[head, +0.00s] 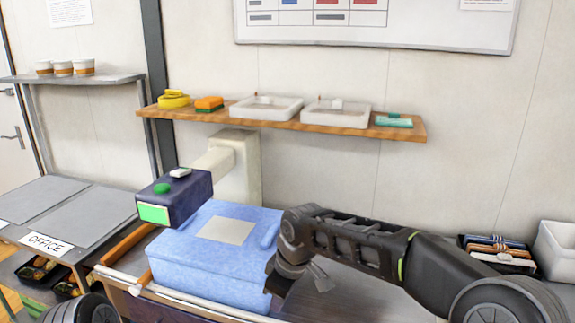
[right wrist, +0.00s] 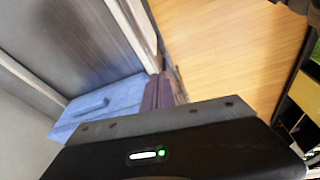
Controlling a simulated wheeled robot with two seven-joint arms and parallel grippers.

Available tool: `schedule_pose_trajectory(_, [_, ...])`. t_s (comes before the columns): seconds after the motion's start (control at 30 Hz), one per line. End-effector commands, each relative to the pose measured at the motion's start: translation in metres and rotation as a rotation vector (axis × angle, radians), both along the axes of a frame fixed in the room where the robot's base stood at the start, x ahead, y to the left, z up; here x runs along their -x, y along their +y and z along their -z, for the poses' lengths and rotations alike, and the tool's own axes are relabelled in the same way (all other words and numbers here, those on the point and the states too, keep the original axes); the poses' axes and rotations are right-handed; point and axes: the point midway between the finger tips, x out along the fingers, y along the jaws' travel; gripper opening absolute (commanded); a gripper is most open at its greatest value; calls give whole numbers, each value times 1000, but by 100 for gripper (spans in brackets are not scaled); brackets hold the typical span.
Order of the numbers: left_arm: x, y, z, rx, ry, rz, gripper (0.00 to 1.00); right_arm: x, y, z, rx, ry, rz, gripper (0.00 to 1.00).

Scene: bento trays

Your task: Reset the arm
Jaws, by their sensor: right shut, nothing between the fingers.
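My right arm comes in from the right in the head view. Its gripper (head: 279,280) hangs beside the right end of the blue box (head: 190,272), shut and empty. I cannot tell from this view whether it touches the box. In the right wrist view the dark gripper body fills the bottom, and the blue box (right wrist: 88,108) shows past it on the left. Of my left arm only a dark rounded part shows at the bottom left of the head view; its gripper is out of view.
A dark blue device (head: 177,205) on a pale post stands over the box. A wooden wall shelf (head: 290,124) holds white trays and small items. Black bento trays (head: 40,268) sit under the office table (head: 75,212). A white bin (head: 556,248) is at right. Wooden floor (right wrist: 225,50) is clear.

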Motion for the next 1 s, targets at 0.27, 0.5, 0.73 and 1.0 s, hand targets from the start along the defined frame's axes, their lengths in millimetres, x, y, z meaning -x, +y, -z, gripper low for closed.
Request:
schedule_pose_trajectory(0.27, [0,0,0,0,0,0,0,12,37,89,-222,16,212,0])
schedule_pose_trajectory(0.5, [0,0,0,0,0,0,0,98,-2,245,-411,170,708,0])
schedule_pose_trajectory(0.73, [0,0,0,0,0,0,0,227,-68,327,-355,326,1061,0])
schedule_pose_trajectory(1.0, [0,0,0,0,0,0,0,294,-94,353,-274,458,1170,0])
